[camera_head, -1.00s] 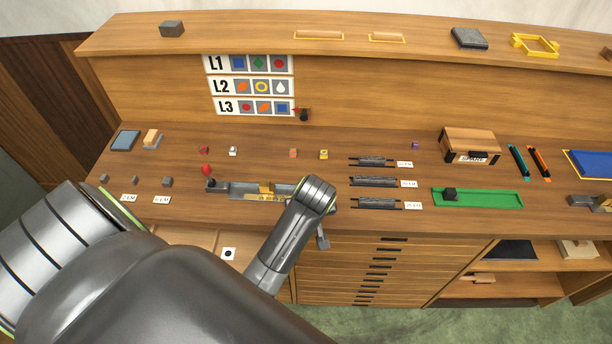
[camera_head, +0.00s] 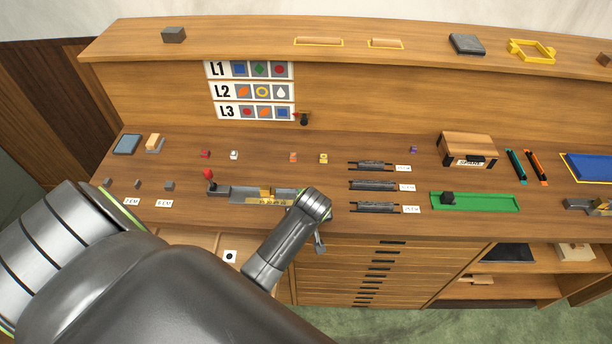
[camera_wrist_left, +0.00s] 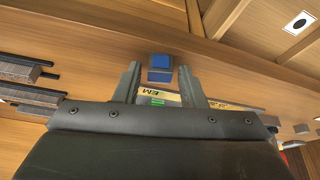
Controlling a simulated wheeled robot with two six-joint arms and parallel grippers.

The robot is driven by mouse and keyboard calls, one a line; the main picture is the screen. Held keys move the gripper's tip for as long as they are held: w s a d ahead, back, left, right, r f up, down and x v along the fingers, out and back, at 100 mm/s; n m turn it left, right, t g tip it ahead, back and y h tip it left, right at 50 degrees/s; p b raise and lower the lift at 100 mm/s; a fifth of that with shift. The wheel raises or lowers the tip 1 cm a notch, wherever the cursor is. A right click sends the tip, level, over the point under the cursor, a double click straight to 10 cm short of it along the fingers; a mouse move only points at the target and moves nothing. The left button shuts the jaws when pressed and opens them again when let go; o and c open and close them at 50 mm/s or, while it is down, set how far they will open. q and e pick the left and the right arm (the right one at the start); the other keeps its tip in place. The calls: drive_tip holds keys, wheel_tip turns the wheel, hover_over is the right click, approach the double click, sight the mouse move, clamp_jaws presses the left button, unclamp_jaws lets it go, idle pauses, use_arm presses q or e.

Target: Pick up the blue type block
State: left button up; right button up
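The blue type block (camera_wrist_left: 160,61) is small, with a bright blue face and a greyer side. In the left wrist view it lies near the wooden table edge, at the fingertips of my left gripper (camera_wrist_left: 160,68). The two fingers stand apart on either side of it, with a visible gap, so the gripper is open. In the head view my left arm's wrist (camera_head: 314,204) covers this spot, and I cannot make out the block or the fingers there. The caster (camera_head: 226,191) with its brass plate is just left of the wrist. My right gripper is not in view.
Racks with dark strips (camera_head: 374,186) lie right of the wrist. A green tray (camera_head: 490,202) is farther right. Small red (camera_head: 205,154), white (camera_head: 234,154), orange (camera_head: 293,157) and yellow (camera_head: 323,158) blocks stand behind the caster. Drawers (camera_head: 375,270) are below the table edge.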

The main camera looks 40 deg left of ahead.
use_arm(q)
clamp_jaws()
